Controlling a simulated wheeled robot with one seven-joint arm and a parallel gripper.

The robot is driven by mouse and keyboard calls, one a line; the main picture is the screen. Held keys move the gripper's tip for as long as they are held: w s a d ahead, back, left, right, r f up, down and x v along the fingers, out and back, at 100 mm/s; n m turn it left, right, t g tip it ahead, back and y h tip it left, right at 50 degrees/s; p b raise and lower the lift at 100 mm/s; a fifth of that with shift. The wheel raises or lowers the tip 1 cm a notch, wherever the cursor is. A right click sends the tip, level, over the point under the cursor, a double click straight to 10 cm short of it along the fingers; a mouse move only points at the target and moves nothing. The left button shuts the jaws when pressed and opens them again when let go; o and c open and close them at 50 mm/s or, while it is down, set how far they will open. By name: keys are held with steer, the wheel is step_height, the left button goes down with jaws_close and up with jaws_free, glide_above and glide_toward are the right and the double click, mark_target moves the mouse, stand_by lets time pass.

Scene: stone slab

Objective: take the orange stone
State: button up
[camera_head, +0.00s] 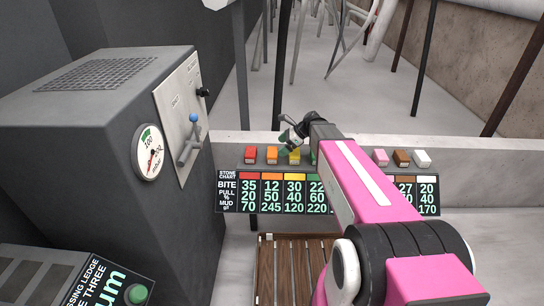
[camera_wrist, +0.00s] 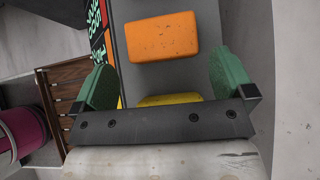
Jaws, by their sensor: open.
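The orange stone (camera_head: 272,154) sits on the pale ledge between a red stone and a yellow stone. In the wrist view the orange stone (camera_wrist: 162,37) lies ahead of my gripper (camera_wrist: 164,70), beyond the two green fingers. The fingers are spread apart with nothing held between them. The yellow stone (camera_wrist: 170,99) is closer to the palm and partly hidden by it. In the head view my gripper (camera_head: 290,135) is above the ledge, near the orange and yellow stones, and its fingertips are hard to make out.
The red stone (camera_head: 250,154) is left of the orange one. Pink (camera_head: 380,157), brown (camera_head: 401,158) and white (camera_head: 422,158) stones sit farther right. A stone chart (camera_head: 272,193) hangs below the ledge. A grey machine (camera_head: 90,130) with a gauge stands left. A slatted wooden surface (camera_head: 290,270) lies below.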

mark_target(274, 151)
steer(key=x, duration=0.6)
steer(key=shift+a+f, duration=0.15)
steer(key=shift+a, duration=0.15)
steer(key=c, duration=0.8)
